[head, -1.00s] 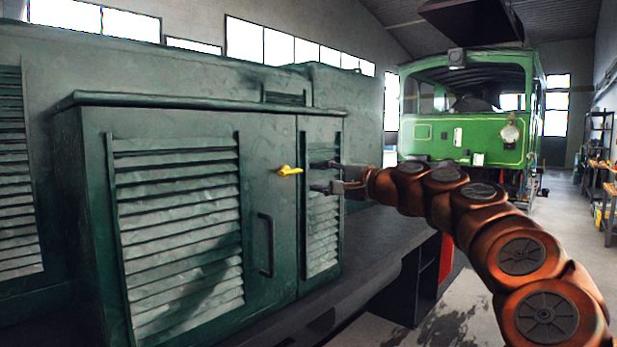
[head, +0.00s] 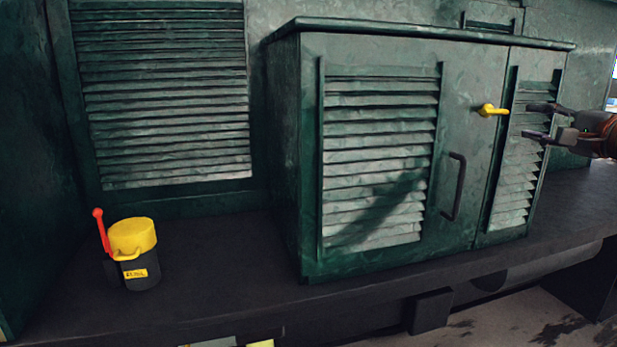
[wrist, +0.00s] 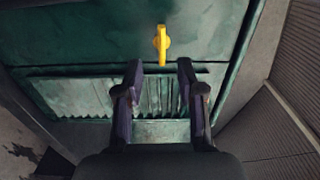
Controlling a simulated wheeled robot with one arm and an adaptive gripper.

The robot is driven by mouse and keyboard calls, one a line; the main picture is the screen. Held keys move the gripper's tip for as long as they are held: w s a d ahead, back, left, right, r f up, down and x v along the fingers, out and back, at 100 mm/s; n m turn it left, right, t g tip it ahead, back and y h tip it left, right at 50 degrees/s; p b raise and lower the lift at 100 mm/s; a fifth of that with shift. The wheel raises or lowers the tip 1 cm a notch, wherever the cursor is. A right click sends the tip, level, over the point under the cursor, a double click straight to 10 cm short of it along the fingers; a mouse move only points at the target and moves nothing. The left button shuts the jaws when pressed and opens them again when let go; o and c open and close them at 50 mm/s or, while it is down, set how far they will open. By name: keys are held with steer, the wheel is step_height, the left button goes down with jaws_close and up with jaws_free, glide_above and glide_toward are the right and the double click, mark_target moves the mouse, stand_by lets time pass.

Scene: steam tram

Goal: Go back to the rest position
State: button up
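My gripper (head: 540,122) is at the right of the head view, in front of the narrow louvred panel of the green cabinet (head: 475,70). Its two fingers are apart with nothing between them. A yellow latch handle (head: 492,110) sits on the cabinet front, to the left of my fingertips and apart from them. In the wrist view my gripper (wrist: 160,68) shows both fingers spread, with the yellow handle (wrist: 161,45) beyond the tips, standing upright in that picture. The cabinet's dark pull handle (head: 455,187) is below the latch. The cabinet doors look shut.
A dark canister with a yellow cap (head: 133,240) and an orange-red lever (head: 101,230) stands on the dark ledge (head: 220,255) at the left. The ledge runs along below the cabinet. Open floor (head: 520,305) shows at the lower right.

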steer(key=a+f+n+g+y, duration=0.3)
steer(key=a+f+n, duration=0.1)
steer(key=a, duration=0.8)
steer(key=s+a+f+n+g, duration=0.3)
steer(key=s+a+f+g, duration=0.15)
steer(key=a+f, duration=0.5)
steer(key=s+a+f+n+g, duration=0.45)
steer(key=a+f, duration=0.35)
steer(key=a, duration=0.3)
steer(key=s+a+f+n+g+h, duration=0.2)
steer(key=s+f+g+h, duration=0.15)
steer(key=s+f, duration=0.75)
steer(key=s+d+f+n+g+h, duration=0.1)
steer(key=s+d+f+g+h, duration=0.15)
steer(key=s+f, duration=0.4)
steer(key=s+d+f+n+g+h, duration=0.1)
steer(key=s+d+f+g, duration=0.15)
steer(key=s, duration=0.75)
step_height(320, 180, up, 12)
steer(key=d+t+p, duration=0.1)
steer(key=p, duration=1.1)
steer(key=shift+w+r, duration=0.15)
steer(key=shift+w, duration=0.25)
steer(key=shift+m, duration=0.25)
